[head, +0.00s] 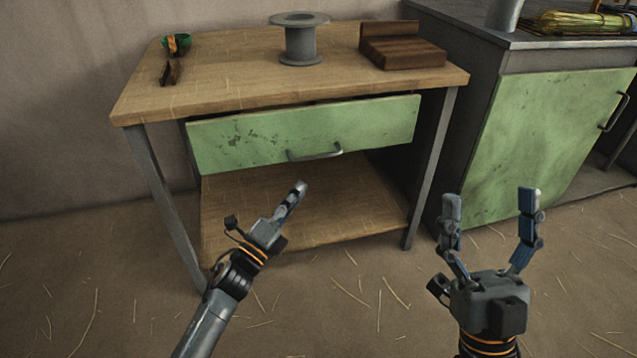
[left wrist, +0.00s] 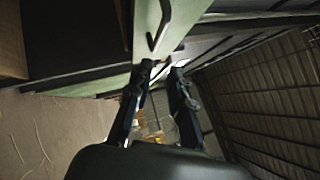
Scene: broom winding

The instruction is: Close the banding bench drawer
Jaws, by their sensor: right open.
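The banding bench (head: 225,85) has a wooden top and grey legs. Its green drawer (head: 245,138) sits under the top, with a dark gap above the front; it looks partly pulled out. A grey bar handle (head: 315,154) is on the drawer front. My left gripper (head: 299,188) is below and in front of the handle, apart from it in the head view. In the left wrist view its fingers (left wrist: 162,68) are a little apart, empty, near a green panel with a dark handle (left wrist: 160,25). My right gripper (head: 490,198) is open and empty, right of the bench.
A lower shelf (head: 350,210) lies below the drawer. A green-doored cabinet (head: 545,135) stands at right. Straw is scattered on the floor.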

